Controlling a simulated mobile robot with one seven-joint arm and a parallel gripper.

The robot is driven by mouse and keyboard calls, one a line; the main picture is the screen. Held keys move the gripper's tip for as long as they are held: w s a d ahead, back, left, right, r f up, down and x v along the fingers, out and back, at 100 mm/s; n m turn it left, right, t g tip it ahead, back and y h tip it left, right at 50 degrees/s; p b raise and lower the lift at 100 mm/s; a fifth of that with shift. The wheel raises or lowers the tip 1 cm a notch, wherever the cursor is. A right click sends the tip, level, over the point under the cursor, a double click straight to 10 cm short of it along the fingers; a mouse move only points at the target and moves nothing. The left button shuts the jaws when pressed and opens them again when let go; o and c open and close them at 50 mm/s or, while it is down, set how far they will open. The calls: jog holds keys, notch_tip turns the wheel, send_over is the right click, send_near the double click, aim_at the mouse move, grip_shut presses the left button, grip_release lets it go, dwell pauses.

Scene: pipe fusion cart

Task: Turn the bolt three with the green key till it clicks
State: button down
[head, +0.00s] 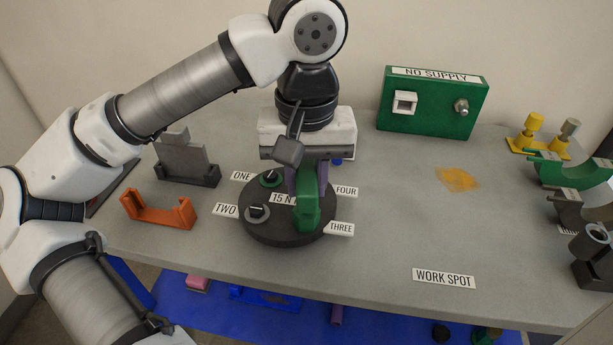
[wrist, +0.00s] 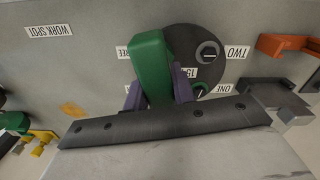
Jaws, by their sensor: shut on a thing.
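The green key (head: 308,213) is upright over the front right of a round black plate (head: 262,236), beside the THREE label (head: 340,229). Bolt three is hidden under the key; I cannot tell whether the key is seated on it. My gripper (head: 307,182), with purple fingers, is shut on the key. In the wrist view the key (wrist: 153,60) is between the fingers (wrist: 158,94) and covers part of the THREE label. Bolt one (head: 270,178) has a green ring around it. Bolt two (head: 257,212) looks grey. Bolt four is hidden. A "15 N" label (head: 282,198) is on the plate.
An orange bracket (head: 160,210) and a grey block stand (head: 186,168) are to the left. A green NO SUPPLY box (head: 432,105) stands at the back. Yellow and green clamp parts (head: 570,172) line the right edge. The table around the WORK SPOT label (head: 444,278) is clear.

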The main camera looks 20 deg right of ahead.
aim_at(306, 167)
jog(key=shift+n, duration=0.4)
jog(key=shift+r+p, duration=1.3)
jog(key=shift+r, duration=0.7)
jog(key=shift+r+p, duration=0.7)
jog(key=shift+r, duration=0.35)
